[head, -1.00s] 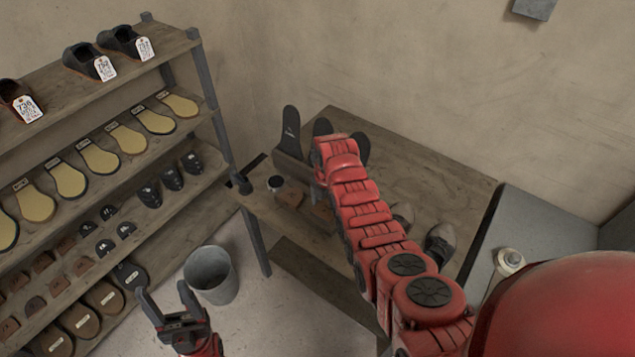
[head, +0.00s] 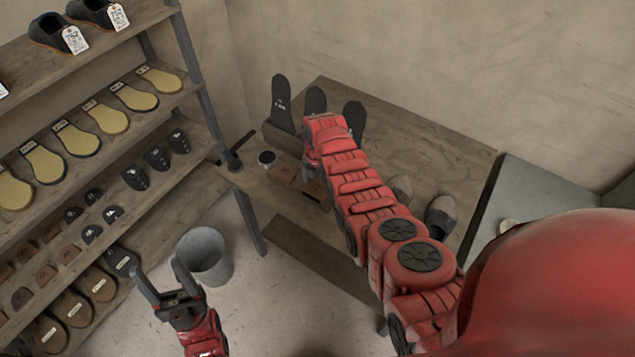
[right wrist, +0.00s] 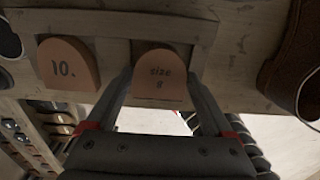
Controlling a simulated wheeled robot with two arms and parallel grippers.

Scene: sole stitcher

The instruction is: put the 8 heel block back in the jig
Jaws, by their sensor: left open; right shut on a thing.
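In the head view my right arm reaches over the bench and partly hides the jig and the held block. My left gripper (head: 160,269) is open and empty, low in front of the shelves.
The bench (head: 390,140) carries upright dark soles (head: 282,105), a small cup (head: 267,158) and shoes (head: 440,215). A grey bucket (head: 205,257) stands on the floor near my left gripper. A shelf rack (head: 150,110) with soles and heels fills the left.

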